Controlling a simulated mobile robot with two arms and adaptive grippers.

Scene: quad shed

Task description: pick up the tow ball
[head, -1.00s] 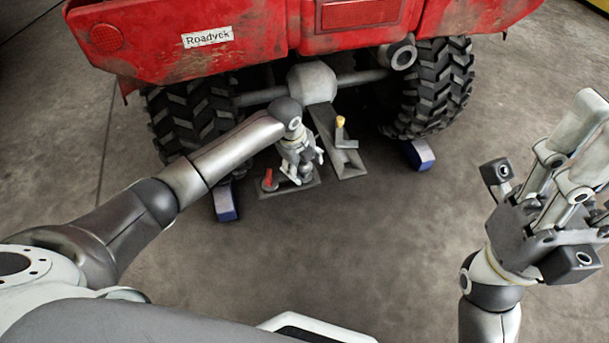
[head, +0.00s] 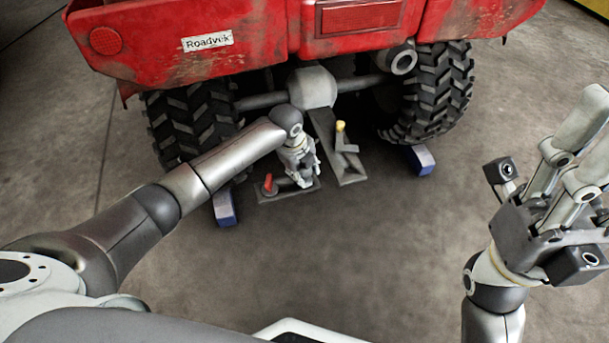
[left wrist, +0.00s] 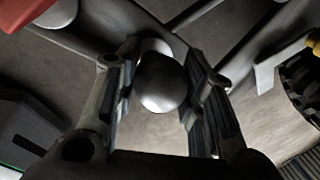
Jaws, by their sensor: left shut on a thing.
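The tow ball (left wrist: 160,82) is a smooth grey metal ball between the two fingers of my left gripper in the left wrist view. My left gripper (head: 304,183) is shut on it, pointing down behind the red vehicle. In the head view the gripper hides the ball. The gripper is over the grey plate with a red knob (head: 268,184), just right of that knob. My right gripper (head: 585,130) is raised at the right edge, away from the vehicle. Its fingertips are partly cut off, so its opening is unclear.
The red vehicle (head: 250,60) overhangs the work spot, with a treaded tyre (head: 440,90) on each side. Blue chocks (head: 420,159) sit by the tyres. The near floor is clear.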

